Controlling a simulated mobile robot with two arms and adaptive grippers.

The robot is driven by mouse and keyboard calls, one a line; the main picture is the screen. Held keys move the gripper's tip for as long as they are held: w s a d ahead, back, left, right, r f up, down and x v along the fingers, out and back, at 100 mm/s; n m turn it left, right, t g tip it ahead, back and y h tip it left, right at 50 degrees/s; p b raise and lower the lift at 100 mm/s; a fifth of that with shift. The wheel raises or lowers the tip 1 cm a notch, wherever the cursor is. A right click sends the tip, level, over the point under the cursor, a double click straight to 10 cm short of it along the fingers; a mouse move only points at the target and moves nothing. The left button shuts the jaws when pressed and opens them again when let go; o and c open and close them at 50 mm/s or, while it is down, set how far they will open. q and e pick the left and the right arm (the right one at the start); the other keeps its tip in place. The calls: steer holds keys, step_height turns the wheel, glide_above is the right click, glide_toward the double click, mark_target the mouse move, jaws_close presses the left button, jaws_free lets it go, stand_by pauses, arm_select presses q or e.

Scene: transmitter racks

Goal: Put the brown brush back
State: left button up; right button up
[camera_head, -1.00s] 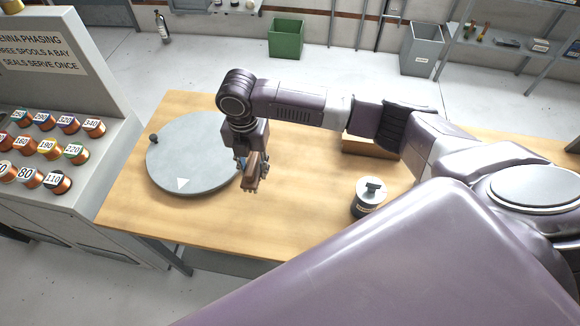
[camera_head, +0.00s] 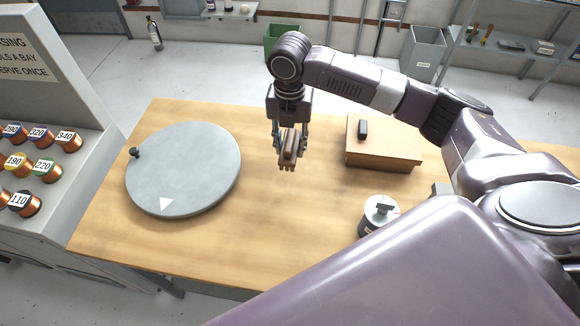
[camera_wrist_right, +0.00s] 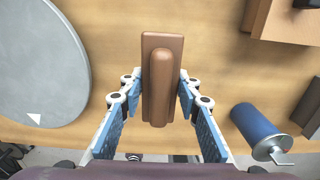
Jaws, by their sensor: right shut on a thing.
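The brown brush (camera_head: 289,146) is held in my right gripper (camera_head: 290,150), above the wooden table between the grey turntable and the wooden box. In the right wrist view the brush (camera_wrist_right: 160,75) is a brown block with a rounded ridge along it, and the blue-padded fingers of the gripper (camera_wrist_right: 160,95) are closed on its two sides. The head view shows it apart from the turntable and the box. My left gripper is not in view.
A round grey turntable (camera_head: 185,165) with a white triangle lies on the table (camera_head: 270,220) at left. A wooden box (camera_head: 385,158) with a dark handle stands at right. A canister with a crank (camera_head: 378,212) stands in front of it. Numbered copper spools (camera_head: 45,170) fill a rack at far left.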

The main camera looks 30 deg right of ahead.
glide_above(290, 176)
step_height(290, 176, down, 5)
steer(key=shift+f+p, duration=0.2)
steer(key=shift+p, duration=0.1)
steer(key=shift+a+f, duration=0.1)
steer(key=shift+f, duration=0.55)
step_height(290, 176, down, 4)
steer(key=shift+r+p, duration=0.1)
steer(key=shift+p, duration=0.25)
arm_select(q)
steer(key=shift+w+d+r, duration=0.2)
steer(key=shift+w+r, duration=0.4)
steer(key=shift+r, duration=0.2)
arm_select(e)
steer(key=o, duration=1.1)
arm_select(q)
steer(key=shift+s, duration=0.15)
